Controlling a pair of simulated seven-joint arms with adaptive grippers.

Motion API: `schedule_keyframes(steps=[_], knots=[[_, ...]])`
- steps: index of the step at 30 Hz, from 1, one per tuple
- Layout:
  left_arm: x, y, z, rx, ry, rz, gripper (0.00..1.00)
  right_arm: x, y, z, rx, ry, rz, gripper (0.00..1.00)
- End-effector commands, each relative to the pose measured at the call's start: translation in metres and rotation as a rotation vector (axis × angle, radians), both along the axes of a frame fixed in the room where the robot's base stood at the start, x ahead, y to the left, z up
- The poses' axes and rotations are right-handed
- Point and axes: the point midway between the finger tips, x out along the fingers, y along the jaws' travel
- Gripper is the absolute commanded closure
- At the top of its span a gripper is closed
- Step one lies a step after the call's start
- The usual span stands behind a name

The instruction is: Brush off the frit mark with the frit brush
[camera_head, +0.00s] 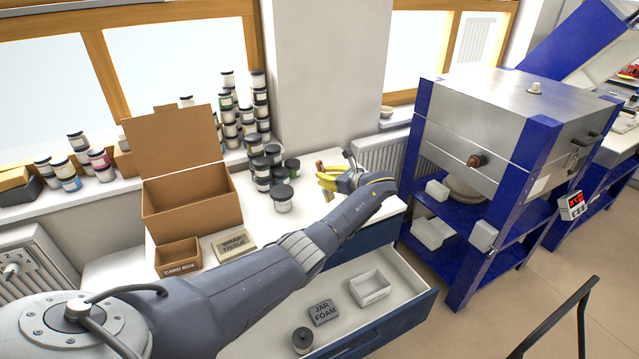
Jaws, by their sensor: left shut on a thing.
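My left gripper (332,177) is at the right end of the white worktop, near the wall and just right of the dark-lidded jars. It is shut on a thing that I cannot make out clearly. Yellow curved parts show at its tip, and I cannot tell whether they are fingers or part of the held thing. I cannot make out the frit brush for certain. No frit mark can be made out. My right gripper is not in view.
An open cardboard box (190,207), a small card box (178,256) and a wrap tissue pack (233,245) stand left of my arm. Below, an open drawer holds jar foam (323,312), a jar (302,340) and a white tray (370,288). A blue-framed kiln (500,125) stands right.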

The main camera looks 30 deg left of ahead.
Motion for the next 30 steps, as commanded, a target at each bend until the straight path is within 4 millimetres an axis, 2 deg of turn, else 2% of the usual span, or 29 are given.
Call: schedule_keyframes(steps=[4,10,26,30], knots=[[0.005,-0.008,0.012,-0.001,-0.002,-0.010,1.00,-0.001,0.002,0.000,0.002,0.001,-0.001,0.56],[0.006,-0.012,0.018,0.000,0.000,-0.015,1.00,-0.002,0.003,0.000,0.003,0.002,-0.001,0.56],[0.006,-0.011,0.017,0.001,0.001,-0.014,1.00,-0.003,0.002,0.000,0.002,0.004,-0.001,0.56],[-0.001,-0.004,0.008,0.000,0.006,-0.007,1.00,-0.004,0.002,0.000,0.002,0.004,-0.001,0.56]])
